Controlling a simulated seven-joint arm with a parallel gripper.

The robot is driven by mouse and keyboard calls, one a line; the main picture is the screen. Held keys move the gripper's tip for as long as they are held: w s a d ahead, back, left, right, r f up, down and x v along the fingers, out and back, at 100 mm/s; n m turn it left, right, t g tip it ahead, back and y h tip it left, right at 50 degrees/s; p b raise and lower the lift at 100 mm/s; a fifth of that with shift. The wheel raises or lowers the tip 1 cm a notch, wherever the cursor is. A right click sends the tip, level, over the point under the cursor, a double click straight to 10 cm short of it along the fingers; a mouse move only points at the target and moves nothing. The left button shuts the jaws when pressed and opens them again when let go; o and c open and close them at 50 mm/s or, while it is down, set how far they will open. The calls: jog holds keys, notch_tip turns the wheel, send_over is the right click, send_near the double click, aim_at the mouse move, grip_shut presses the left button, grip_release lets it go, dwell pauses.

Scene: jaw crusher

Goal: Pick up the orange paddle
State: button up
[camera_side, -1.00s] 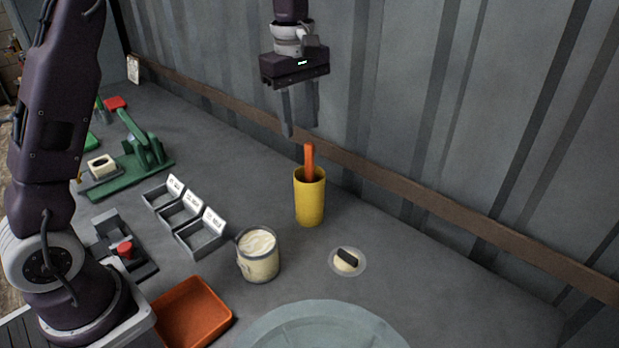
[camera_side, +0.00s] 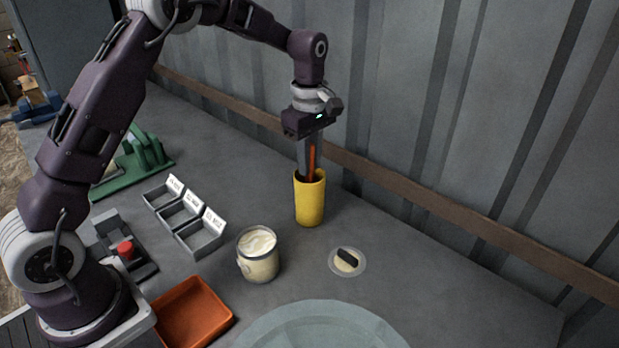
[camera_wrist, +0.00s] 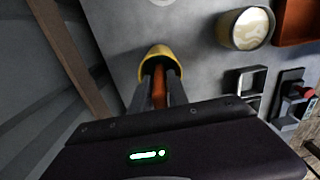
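The orange paddle (camera_side: 312,160) stands upright in a yellow cup (camera_side: 310,203), with its lower part hidden inside. My gripper (camera_side: 311,170) points down over the cup, its fingertips at about the rim. In the wrist view, the paddle (camera_wrist: 159,85) lies between the two fingers of my gripper (camera_wrist: 161,75), one on each side, close to it. The yellow cup (camera_wrist: 160,52) is just beyond the fingertips there. I cannot tell whether the fingers press on the paddle or leave a small gap.
A jar of pale contents (camera_side: 258,255) and a small round dish (camera_side: 347,262) stand near the cup. Label-fronted grey bins (camera_side: 201,238) and an orange tray (camera_side: 193,313) are to the left. A wooden rail (camera_side: 430,194) runs along the corrugated wall behind.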

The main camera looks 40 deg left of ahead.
grip_shut()
notch_tip(320, 180, up, 10)
dwell(0.3)
dwell(0.4)
